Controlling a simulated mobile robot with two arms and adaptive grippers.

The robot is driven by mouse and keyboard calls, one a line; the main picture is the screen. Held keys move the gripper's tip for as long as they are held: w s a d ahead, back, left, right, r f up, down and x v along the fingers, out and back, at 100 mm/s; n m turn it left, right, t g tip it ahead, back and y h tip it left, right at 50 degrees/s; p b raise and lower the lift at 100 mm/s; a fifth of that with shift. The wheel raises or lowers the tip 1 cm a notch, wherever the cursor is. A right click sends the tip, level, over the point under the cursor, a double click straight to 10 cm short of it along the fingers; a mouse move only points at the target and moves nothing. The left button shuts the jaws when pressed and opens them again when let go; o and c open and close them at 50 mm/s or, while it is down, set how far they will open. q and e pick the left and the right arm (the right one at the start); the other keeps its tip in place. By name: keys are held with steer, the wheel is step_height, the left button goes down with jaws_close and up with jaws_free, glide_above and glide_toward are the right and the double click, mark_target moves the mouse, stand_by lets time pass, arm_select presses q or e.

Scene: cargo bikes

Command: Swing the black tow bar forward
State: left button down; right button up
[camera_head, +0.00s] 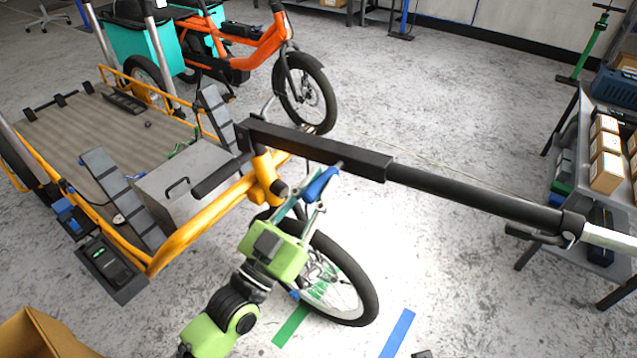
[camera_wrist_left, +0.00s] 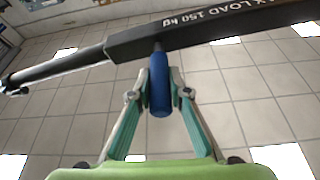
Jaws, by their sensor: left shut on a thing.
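The black tow bar (camera_head: 315,151) reaches from the front of the yellow-railed cargo trailer (camera_head: 205,225) out to the right, raised above the floor, and ends in a silver tube (camera_head: 609,238). A blue handle (camera_head: 321,184) hangs from its underside. My left gripper (camera_head: 314,194) is shut on this handle, just below the bar. In the left wrist view, the teal fingers close on both sides of the blue handle (camera_wrist_left: 159,98), with the bar (camera_wrist_left: 205,28) crossing above and bearing load lettering. My right gripper is not in view.
A shelf with cardboard boxes (camera_head: 606,160) stands at the right, close to the bar's outer end. An orange cargo bike (camera_head: 250,60) stands behind. A wheel (camera_head: 345,285) is below my left gripper. A grey box (camera_head: 185,182) sits on the trailer bed. Open floor lies at front right.

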arm_select(q)
steer(key=shift+f, duration=0.55)
steer(key=c, duration=2.2)
jaws_free()
steer(key=shift+d, duration=0.1)
steer(key=o, duration=0.3)
steer(key=shift+r, duration=0.2)
steer(key=shift+s, duration=0.1)
steer(key=v, duration=1.2)
steer(key=shift+r, duration=0.1)
